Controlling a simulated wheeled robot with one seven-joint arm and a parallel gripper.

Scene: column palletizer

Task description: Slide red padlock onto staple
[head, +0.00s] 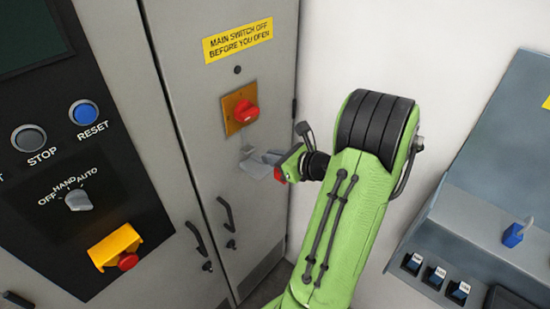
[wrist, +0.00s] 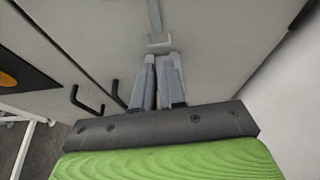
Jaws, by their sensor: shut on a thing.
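The red padlock (head: 280,175) shows only as a small red patch at my gripper in the head view. My gripper (head: 268,158) is shut on it in front of the grey cabinet door, below the red rotary switch. The grey staple (head: 251,168) is by the fingertips, partly covered by them. In the wrist view, the two grey fingers (wrist: 158,82) point at a pale metal bracket (wrist: 158,40) on the door, seemingly the staple. No red shows there, and the padlock's shackle is hidden. I cannot tell whether padlock and staple touch.
The red rotary switch (head: 246,111) sits on a yellow plate above the staple. Black door handles (head: 225,215) stick out lower left. A blue padlock (head: 513,235) rests on the grey-blue panel (head: 470,215) at right. White wall lies behind my arm.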

